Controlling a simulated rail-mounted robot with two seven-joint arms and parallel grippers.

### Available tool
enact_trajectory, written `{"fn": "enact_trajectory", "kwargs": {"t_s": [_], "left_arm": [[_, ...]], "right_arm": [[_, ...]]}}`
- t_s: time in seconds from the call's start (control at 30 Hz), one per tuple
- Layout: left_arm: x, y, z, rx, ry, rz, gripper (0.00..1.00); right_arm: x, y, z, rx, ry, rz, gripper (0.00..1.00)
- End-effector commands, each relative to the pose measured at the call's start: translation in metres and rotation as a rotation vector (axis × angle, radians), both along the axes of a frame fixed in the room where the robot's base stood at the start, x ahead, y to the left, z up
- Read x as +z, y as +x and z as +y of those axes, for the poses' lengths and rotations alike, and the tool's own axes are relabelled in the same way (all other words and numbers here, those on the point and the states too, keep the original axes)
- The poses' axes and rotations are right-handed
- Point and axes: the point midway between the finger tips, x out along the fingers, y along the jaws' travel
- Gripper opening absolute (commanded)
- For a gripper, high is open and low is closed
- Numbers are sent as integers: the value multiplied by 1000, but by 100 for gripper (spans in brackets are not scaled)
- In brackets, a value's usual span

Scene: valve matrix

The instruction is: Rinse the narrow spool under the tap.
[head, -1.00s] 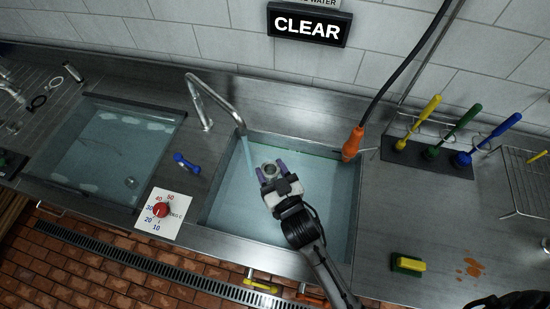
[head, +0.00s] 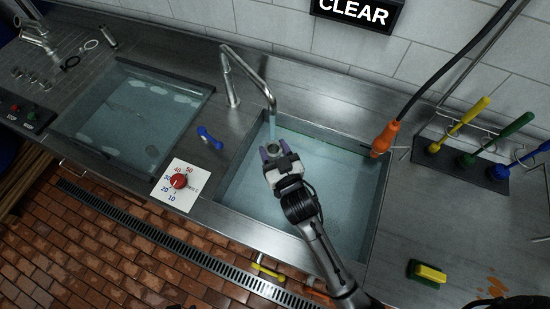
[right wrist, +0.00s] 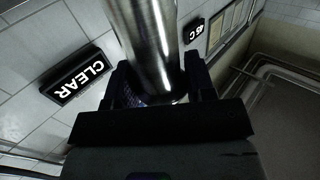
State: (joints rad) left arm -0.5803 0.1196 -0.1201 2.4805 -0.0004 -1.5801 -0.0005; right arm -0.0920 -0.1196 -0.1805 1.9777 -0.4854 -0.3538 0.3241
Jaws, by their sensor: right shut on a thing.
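My right gripper (head: 271,153) is over the sink basin, below the tap (head: 262,85). It is shut on the narrow spool (head: 273,149), of which only a small grey, ring-like part shows between the purple-grey fingers. A pale stream (head: 274,130) comes down from the spout and appears to meet the spool. In the right wrist view, a shiny steel cylinder (right wrist: 150,45) rises past the fingers (right wrist: 158,88); I cannot tell whether it is the spool or the spout. My left gripper is not in view.
The right basin (head: 340,190) holds water, as does the left basin (head: 120,110). A blue dumbbell-shaped piece (head: 210,138) and a red dial (head: 179,181) lie between them. An orange nozzle (head: 384,138) hangs at right. A sponge (head: 427,273) lies at lower right.

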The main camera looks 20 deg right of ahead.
Motion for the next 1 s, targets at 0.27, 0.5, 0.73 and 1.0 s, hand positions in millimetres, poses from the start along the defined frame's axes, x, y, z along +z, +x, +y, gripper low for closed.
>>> {"fn": "enact_trajectory", "kwargs": {"t_s": [0.27, 0.5, 0.73, 1.0], "left_arm": [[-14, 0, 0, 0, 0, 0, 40], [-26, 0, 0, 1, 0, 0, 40], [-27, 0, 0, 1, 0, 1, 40], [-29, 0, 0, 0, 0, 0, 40]], "right_arm": [[-6, 26, -8, 0, -2, -4, 6], [-11, 48, -14, 0, -2, -4, 6], [-13, 67, -19, -1, 0, -3, 6], [-16, 82, -23, 0, -1, -3, 6]]}}
